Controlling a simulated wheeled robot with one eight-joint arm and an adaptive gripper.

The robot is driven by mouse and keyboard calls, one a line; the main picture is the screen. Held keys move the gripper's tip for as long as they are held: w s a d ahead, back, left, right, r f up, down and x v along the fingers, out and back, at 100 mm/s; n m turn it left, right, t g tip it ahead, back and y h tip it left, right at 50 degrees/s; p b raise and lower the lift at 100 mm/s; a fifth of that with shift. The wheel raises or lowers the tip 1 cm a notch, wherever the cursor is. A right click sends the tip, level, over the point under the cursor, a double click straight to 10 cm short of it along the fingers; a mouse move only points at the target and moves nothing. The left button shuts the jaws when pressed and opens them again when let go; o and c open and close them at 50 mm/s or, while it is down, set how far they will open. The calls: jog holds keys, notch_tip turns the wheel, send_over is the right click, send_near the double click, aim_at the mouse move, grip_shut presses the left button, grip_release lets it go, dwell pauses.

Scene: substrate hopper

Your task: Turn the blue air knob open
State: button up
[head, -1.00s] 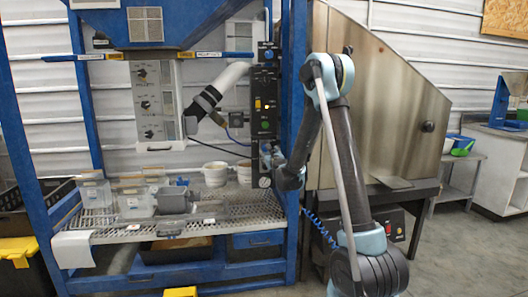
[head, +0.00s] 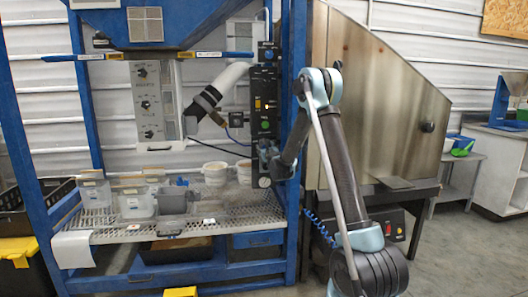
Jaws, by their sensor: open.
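A small blue fitting (head: 268,56), which looks like the blue air knob, sits near the top of the black control panel (head: 264,92). Its turn position is too small to read. My gripper (head: 264,160) is low at the panel's lower end, well below the blue fitting and apart from it. It is open, and I see nothing held in it. My gripper and wrist hide part of the panel's bottom.
A blue frame post (head: 297,100) stands just right of the panel. A grey hose (head: 215,92) lies to its left. Clear bins (head: 136,203) and white tubs (head: 215,173) stand on the mesh shelf (head: 240,215). A steel hopper (head: 375,100) is behind my arm.

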jog(key=shift+c, duration=0.4)
jog(key=c, duration=1)
jog(key=shift+o, duration=0.2)
jog(key=shift+s+a, duration=0.1)
jog(key=shift+a, duration=0.4)
jog(key=shift+d+n, duration=0.3)
jog(key=shift+d, duration=0.05)
jog(key=shift+c, duration=0.2)
jog(key=n, duration=1.3)
jog(key=shift+s+a+f, duration=0.1)
jog(key=shift+n, duration=2.2)
